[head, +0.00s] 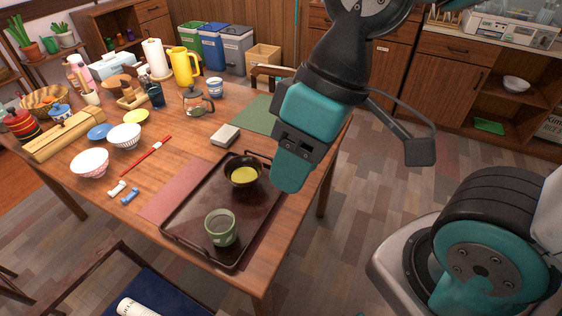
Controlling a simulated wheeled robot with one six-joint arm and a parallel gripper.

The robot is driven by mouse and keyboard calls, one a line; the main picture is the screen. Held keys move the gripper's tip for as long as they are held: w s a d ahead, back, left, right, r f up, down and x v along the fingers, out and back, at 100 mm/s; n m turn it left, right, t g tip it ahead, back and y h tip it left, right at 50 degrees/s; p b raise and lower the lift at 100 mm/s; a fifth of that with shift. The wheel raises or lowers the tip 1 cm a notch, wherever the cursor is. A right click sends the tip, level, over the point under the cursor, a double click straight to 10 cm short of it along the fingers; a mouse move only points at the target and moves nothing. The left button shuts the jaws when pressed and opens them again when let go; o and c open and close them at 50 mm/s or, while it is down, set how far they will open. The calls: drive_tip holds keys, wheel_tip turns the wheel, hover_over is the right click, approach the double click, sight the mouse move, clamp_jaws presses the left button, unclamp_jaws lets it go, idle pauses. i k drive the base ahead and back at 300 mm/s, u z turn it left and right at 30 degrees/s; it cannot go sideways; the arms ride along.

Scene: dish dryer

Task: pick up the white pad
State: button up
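A small whitish pad (225,136) with a darker lower side lies flat on the wooden table, between the dark tray and the green placemat. My gripper (289,176) hangs over the table's right side, to the right of and below the pad in the picture. It is apart from the pad. Its fingers are not clearly visible from this side, so I cannot tell whether they are open or shut. No held object shows at it.
The dark tray (185,222) holds a dark bowl (243,171) and a green cup (221,228). A glass pot (196,103) stands behind the pad. Red chopsticks (146,156) and bowls lie left. The green placemat (258,115) looks bare.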

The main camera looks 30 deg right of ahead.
sight(226, 135)
drive_tip(key=z, duration=1.85)
drive_tip(key=i, duration=1.95)
drive_tip(key=u, duration=3.6)
